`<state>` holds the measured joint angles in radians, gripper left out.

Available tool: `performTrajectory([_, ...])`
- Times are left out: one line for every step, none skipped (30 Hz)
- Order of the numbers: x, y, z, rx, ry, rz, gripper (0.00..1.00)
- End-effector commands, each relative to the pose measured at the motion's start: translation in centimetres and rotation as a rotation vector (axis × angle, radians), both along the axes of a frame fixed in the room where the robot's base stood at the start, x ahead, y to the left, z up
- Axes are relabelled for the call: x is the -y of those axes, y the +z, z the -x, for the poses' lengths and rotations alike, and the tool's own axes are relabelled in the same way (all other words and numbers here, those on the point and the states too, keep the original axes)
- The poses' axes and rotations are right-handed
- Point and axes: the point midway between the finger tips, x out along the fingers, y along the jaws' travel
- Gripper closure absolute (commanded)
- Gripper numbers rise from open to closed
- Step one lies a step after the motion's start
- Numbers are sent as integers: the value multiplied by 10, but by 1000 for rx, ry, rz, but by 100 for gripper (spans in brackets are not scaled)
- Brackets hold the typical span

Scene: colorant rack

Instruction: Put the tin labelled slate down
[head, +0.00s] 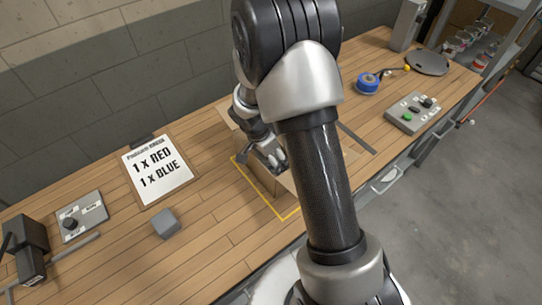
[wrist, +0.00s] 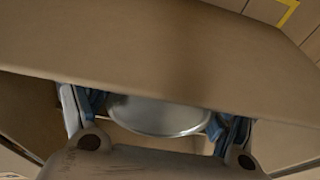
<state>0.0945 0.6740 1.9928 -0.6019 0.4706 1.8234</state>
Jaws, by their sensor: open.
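A tin with a round silver lid (wrist: 160,115) shows in the wrist view, between the fingers of my gripper (wrist: 158,122). Its side and label are hidden, so I cannot read whether it says slate. The fingers are open, one on each side of the tin; I cannot tell whether they touch it. Brown cardboard walls of a box (wrist: 150,45) surround the tin and fingers. In the head view my gripper (head: 272,157) is at the cardboard box (head: 262,178), partly behind my arm. The tin cannot be made out there.
Yellow tape (head: 291,214) marks the bench around the box. A clipboard (head: 158,172) reads 1 x RED, 1 x BLUE. A grey block (head: 165,223) lies left of the box. A blue roll (head: 367,84) and button panel (head: 412,114) stand right. Several tins sit on a shelf (head: 470,45).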

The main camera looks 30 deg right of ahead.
Motion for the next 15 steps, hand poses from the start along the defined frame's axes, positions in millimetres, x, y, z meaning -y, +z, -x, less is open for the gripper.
performTrajectory([0, 4, 0, 0, 0, 0, 20])
performTrajectory([-1, 9, -1, 3, 1, 0, 20])
performTrajectory([-3, 16, 0, 3, 2, 0, 20])
performTrajectory([-5, 21, 0, 3, 1, 0, 20])
performTrajectory([-7, 28, 0, 5, 1, 0, 20])
performTrajectory([-9, 36, 1, 4, 1, 0, 20])
performTrajectory([-11, 43, 1, 4, 1, 0, 20])
performTrajectory([-12, 50, 1, 5, 1, 1, 20])
performTrajectory([-15, 59, 2, 5, 1, 1, 20])
performTrajectory([-17, 66, 2, 5, 0, 0, 20])
performTrajectory([-19, 72, 2, 5, 2, 0, 20])
performTrajectory([-21, 80, 3, 4, 2, 1, 20])
performTrajectory([-22, 85, 3, 4, 1, 0, 20])
performTrajectory([-24, 90, 3, 4, 1, 0, 20])
performTrajectory([-25, 96, 4, 3, 1, 0, 20])
